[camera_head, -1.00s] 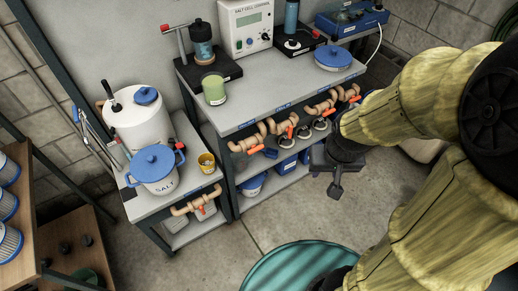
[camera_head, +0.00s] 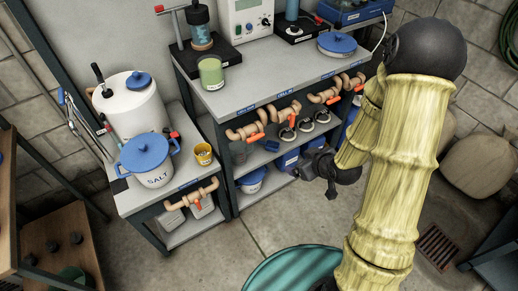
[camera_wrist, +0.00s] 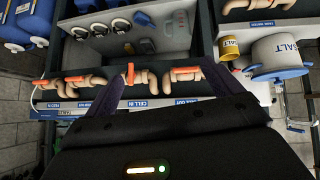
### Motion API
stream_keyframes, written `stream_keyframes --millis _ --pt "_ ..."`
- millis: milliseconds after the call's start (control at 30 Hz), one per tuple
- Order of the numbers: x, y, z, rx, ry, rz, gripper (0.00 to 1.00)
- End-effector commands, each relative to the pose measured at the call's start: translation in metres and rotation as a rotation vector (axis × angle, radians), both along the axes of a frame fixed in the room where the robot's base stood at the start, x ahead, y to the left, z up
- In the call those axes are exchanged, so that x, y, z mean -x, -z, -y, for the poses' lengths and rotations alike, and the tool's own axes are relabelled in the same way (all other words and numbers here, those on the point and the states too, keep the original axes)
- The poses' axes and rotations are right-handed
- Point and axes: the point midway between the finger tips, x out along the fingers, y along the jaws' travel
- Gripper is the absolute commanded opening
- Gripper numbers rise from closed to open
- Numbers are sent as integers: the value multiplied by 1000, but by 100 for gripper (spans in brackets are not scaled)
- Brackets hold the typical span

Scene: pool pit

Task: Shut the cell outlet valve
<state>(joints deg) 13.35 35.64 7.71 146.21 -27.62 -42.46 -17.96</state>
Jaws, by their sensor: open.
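The cell outlet valve (camera_head: 246,133) is the leftmost tan pipe valve on the front of the long bench, under its "CELL OUT" label. Its orange handle (camera_head: 255,137) lies roughly along the pipe. In the wrist view the valve (camera_wrist: 186,74) shows near the right finger, with its handle also along the pipe. My gripper (camera_head: 318,180) is open and empty, in front of the bench and to the right of this valve. In the wrist view its dark fingers (camera_wrist: 163,76) are spread, reaching toward the row of valves. I see no contact with a handle.
The cell inlet valve (camera_head: 285,115) is just right of the outlet valve, its orange handle across the pipe. Further valves (camera_head: 325,95) continue rightward. A similar valve (camera_head: 191,196) is on the lower salt bench. A teal round lid (camera_head: 292,270) lies in front; floor between is clear.

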Motion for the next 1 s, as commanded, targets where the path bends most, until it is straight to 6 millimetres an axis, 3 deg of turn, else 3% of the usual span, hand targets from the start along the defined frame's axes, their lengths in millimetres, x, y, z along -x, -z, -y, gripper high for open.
stream_keyframes --millis 33,100,333,600,1000 --pt "-1 26 -7 -38 -33 34 91" --pt "-4 42 -18 -97 -78 103 91" --pt "-3 78 -46 -333 -138 356 91" --pt "5 82 -46 -546 -68 590 91" --pt "6 78 -48 -565 -63 614 91"
